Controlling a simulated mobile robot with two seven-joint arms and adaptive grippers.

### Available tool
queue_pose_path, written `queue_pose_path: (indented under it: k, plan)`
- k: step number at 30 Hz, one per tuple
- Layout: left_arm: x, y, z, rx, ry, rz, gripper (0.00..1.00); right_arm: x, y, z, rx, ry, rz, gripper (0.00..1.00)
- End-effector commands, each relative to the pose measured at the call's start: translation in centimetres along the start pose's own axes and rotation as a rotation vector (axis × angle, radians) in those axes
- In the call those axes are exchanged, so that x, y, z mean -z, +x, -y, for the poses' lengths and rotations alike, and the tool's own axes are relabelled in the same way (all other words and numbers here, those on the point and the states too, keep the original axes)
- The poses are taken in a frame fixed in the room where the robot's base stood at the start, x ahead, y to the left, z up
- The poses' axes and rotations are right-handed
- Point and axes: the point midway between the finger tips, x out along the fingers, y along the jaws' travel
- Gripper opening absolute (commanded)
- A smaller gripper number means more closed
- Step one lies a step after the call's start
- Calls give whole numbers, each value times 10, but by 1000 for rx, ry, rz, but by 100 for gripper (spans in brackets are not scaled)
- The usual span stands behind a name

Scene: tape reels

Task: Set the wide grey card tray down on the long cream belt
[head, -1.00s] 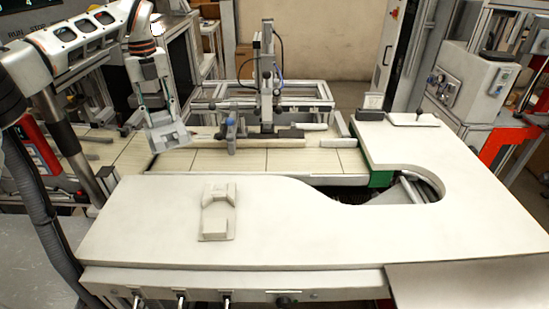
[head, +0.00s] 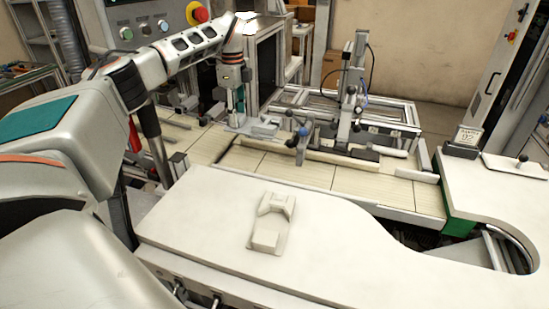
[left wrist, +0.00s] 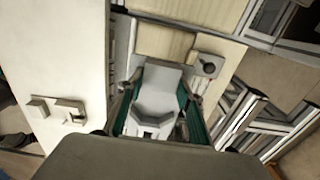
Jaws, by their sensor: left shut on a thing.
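My left gripper (head: 238,120) is shut on the wide grey card tray (head: 263,131), with the arm reaching in from the left and pointing down. The tray lies nearly level, at or just above the long cream belt (head: 290,170). I cannot tell whether it touches the belt. In the left wrist view the grey tray (left wrist: 160,82) sits between the green-sided fingers of the left gripper (left wrist: 155,115), with an angular raised block at its near end. The belt also shows there (left wrist: 165,42). My right gripper is not in view.
A pale card holder (head: 268,240) stands on the cream worktop (head: 190,215) in front of the belt. A blue-knobbed clamp (head: 302,145) and a vertical post fixture (head: 350,100) stand right of the tray. The belt's near strip is clear.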

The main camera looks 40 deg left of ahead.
Motion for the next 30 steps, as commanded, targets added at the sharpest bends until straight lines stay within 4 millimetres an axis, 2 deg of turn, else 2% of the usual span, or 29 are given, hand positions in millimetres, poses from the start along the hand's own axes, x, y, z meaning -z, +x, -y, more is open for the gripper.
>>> queue_pose_path:
  k: [9,15,18,23,30]
  plan:
    - [0,78,-2,-5,3,0,10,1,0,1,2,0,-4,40]
    - [1,114,-1,-3,3,-1,10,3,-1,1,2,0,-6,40]
    - [1,123,-1,-2,4,-1,10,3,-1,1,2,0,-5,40]
    - [7,125,0,-1,4,-1,10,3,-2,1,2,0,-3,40]
    - [43,124,-1,-2,6,-2,10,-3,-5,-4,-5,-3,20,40]
